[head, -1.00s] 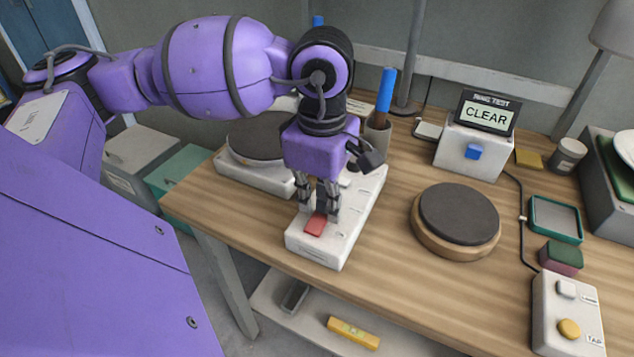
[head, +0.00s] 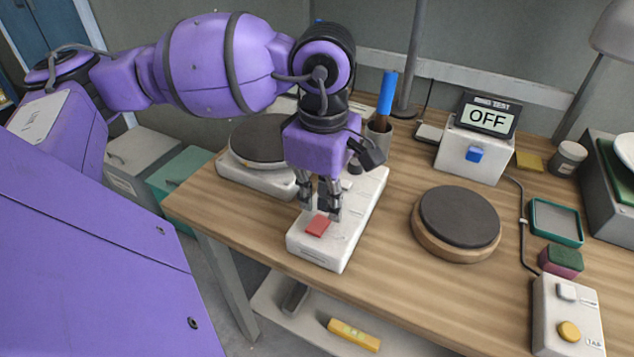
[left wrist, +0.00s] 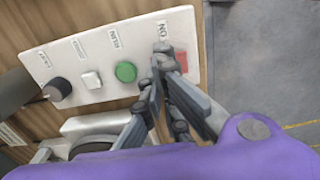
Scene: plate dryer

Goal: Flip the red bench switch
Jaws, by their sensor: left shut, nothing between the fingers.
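The red bench switch (head: 318,226) sits at the near end of a white control panel (head: 318,250) on the wooden bench. My left gripper (head: 320,212) is shut and empty, pointing down just behind the red switch. In the head view I cannot tell whether its tips touch the switch. In the left wrist view the fingertips (left wrist: 165,60) lie over the panel beside the red switch (left wrist: 181,61), which they partly cover. A green button (left wrist: 125,71) is nearby on the same panel. The small display (head: 488,118) reads OFF. My right gripper is not in view.
A dark round plate on a wooden base (head: 458,220) stands right of the panel. A white unit with a dark disc (head: 260,145) stands behind it on the left. Bare wood lies between panel and plate.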

